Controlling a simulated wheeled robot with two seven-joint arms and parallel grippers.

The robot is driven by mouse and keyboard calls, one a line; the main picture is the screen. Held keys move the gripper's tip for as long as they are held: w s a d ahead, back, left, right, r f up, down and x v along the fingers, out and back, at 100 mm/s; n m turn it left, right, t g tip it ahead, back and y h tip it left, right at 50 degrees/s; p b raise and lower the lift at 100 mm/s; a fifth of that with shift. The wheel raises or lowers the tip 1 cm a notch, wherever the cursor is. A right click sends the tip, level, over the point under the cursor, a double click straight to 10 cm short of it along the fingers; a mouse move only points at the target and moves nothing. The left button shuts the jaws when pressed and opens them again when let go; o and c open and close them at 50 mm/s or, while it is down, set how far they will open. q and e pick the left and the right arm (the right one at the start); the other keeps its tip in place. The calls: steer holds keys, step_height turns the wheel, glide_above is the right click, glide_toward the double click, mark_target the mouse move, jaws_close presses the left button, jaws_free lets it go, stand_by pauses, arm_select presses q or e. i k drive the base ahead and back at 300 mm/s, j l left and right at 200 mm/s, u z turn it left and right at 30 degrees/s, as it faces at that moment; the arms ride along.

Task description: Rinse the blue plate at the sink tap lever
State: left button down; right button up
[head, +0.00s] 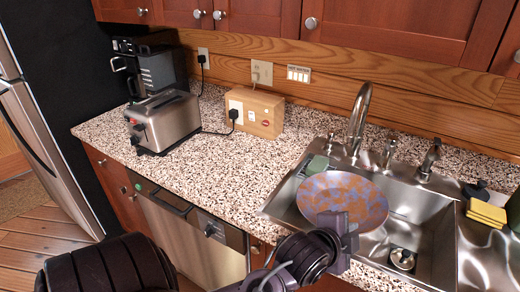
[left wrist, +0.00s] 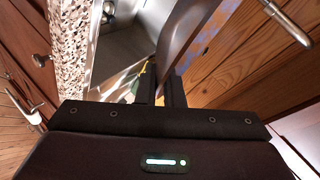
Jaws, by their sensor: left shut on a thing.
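The blue plate (head: 342,198) has orange-brown patches over its face. It is held tilted over the sink (head: 425,205), below and in front of the tap spout (head: 360,110). My left gripper (head: 345,226) is shut on the plate's near rim. In the left wrist view the plate (left wrist: 180,35) rises edge-on from between the gripper's fingers (left wrist: 163,90). A metal lever handle (head: 430,158) stands behind the basin, right of the spout, apart from the gripper. No running water shows. The plate hides part of the basin. My right gripper is not in view.
Yellow sponges (head: 486,214) sit at the right. A drain (head: 402,258) shows in the basin. A toaster (head: 163,120), coffee maker (head: 150,65) and wooden box (head: 255,112) stand on the speckled counter (head: 235,155), which is clear in the middle.

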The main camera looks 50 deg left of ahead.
mark_target(385, 165)
steer(key=i+l+u, duration=0.1)
steer(key=u, duration=0.35)
steer(key=i+l+u, duration=0.2)
steer(key=u, duration=0.25)
steer(key=i+l+u, duration=0.1)
steer(key=u, duration=0.35)
steer(key=i+l+u, duration=0.1)
steer(key=l+u, duration=0.3)
steer(key=l, duration=0.4)
steer(key=i+u, duration=0.05)
steer(key=i, duration=0.05)
